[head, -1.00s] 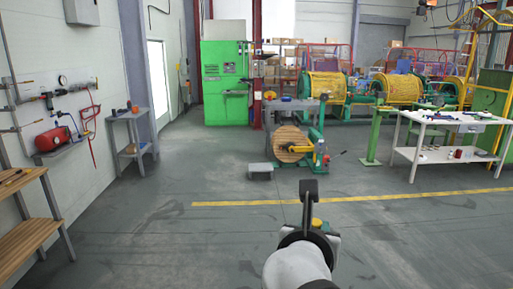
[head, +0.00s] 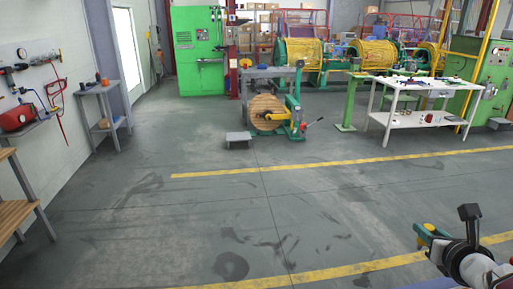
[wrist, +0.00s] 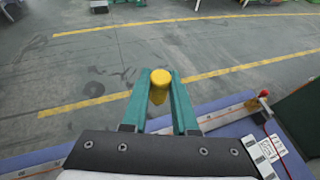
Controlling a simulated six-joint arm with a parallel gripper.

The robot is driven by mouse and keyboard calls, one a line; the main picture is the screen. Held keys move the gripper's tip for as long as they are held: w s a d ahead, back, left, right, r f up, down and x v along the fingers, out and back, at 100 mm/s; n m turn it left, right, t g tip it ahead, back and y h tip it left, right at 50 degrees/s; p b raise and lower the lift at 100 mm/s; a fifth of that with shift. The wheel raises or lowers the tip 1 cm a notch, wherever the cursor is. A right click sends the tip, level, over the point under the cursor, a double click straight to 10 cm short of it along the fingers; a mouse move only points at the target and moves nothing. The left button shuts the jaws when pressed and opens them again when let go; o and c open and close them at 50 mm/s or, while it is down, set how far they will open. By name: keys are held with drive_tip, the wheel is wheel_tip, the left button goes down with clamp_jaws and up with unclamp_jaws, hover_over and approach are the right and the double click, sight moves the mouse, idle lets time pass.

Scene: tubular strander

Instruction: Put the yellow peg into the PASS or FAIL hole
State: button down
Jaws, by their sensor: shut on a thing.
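The yellow peg (wrist: 160,88) is in the wrist view, upright between the two teal fingers of my gripper (wrist: 160,97). My gripper is shut on it, with its rounded top showing. In the head view my gripper (head: 424,236) is at the lower right, above the floor near a yellow line, with a spot of the peg's yellow (head: 430,227) at its fingers. I cannot make out a PASS or FAIL hole in either view. A white plate with dark marks (wrist: 268,155) lies at the lower right of the wrist view; its marks are too small to read.
A blue-purple surface (wrist: 222,132) with a pale strip runs below my gripper in the wrist view. A red-topped post (wrist: 263,94) and a dark green block (wrist: 302,113) stand at its right. In the head view, a white table (head: 410,120) and wooden reel (head: 266,112) stand farther off.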

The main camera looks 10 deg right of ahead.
drive_tip(key=s+d+f+m+g+h, duration=0.1)
drive_tip(key=s+d+f, duration=0.2)
drive_tip(key=s+d, duration=0.3)
drive_tip(key=s+d+f+m+g+h, duration=0.15)
drive_tip(key=s+d+f, duration=0.25)
drive_tip(key=d, duration=0.5)
drive_tip(key=s+d+f+m+g+h, duration=0.1)
drive_tip(key=s+d+f, duration=0.3)
drive_tip(key=s, duration=0.5)
drive_tip(key=s+d+f+m+h, duration=0.1)
drive_tip(key=s+d+f, duration=0.3)
drive_tip(key=s, duration=0.5)
drive_tip(key=shift+s+d+f+m+g+h, duration=0.25)
drive_tip(key=shift+d+m+g+h, duration=0.1)
drive_tip(key=shift+d+m, duration=0.3)
drive_tip(key=shift+a+f, duration=0.1)
drive_tip(key=shift+f, duration=2.8)
drive_tip(key=shift+f, duration=1)
drive_tip(key=shift+f, duration=0.35)
drive_tip(key=shift+f, duration=0.3)
